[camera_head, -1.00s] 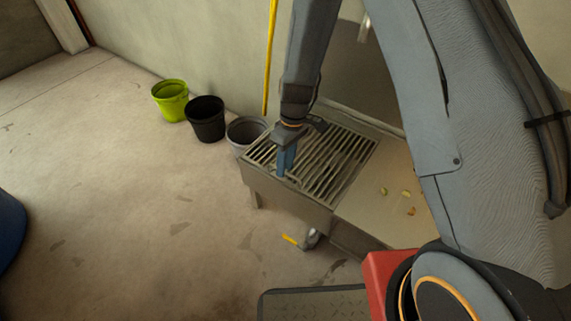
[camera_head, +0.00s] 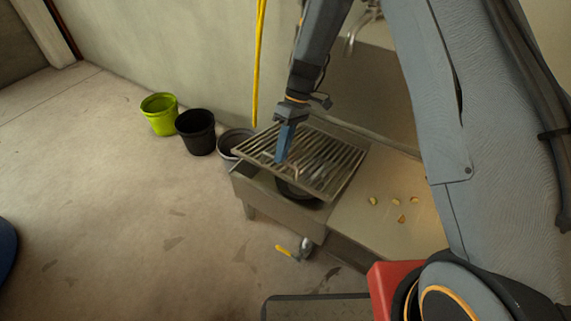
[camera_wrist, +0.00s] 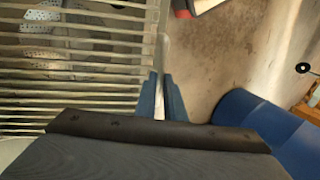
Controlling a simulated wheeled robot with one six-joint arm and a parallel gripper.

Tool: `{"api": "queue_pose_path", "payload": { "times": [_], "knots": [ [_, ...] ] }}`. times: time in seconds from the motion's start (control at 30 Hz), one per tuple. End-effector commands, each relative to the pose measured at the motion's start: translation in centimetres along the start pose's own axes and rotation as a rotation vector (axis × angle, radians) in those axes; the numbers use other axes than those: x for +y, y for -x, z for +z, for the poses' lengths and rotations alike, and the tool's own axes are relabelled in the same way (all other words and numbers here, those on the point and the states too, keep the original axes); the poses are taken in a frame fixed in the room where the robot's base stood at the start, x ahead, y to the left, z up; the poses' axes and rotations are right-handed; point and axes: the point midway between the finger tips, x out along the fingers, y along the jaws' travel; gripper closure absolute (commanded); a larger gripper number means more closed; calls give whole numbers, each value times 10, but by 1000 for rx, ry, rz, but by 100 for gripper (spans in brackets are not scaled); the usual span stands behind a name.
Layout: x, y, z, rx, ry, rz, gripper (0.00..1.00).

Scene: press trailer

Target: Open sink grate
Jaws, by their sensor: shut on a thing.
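The sink grate (camera_head: 325,163) is a metal frame with parallel bars over the sink (camera_head: 270,199). Its near left side is raised and tilted above the basin, and a dark opening shows beneath it. My gripper (camera_head: 283,158) points down at the grate's front left part and is shut on its edge. In the wrist view, the blue fingertips of my gripper (camera_wrist: 164,88) close on the grate's side bar, and the slats of the grate (camera_wrist: 75,82) fill the left side. The far side of the grate is partly hidden by my arm.
Green (camera_head: 159,114), black (camera_head: 196,132) and grey (camera_head: 234,143) buckets stand left of the sink by the wall. A yellow pole (camera_head: 258,62) leans behind. Yellowish scraps (camera_head: 402,218) lie on the counter (camera_head: 375,226) at right.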

Motion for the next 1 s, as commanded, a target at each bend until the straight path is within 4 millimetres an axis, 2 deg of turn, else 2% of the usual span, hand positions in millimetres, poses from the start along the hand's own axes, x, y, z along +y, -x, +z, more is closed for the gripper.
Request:
{"api": "queue_pose_path", "payload": {
  "times": [0.03, 0.2, 0.4, 0.63, 0.97, 1.0],
  "knots": [
    [-1, 14, 0, 1, 1, 5, 100],
    [5, 50, 0, 2, 0, 10, 100],
    [15, 78, 2, 3, -3, 13, 100],
    [23, 91, 3, 5, -6, 17, 100],
    [25, 91, 4, 5, -8, 17, 100],
    [25, 91, 4, 5, -8, 17, 89]
  ]
}}
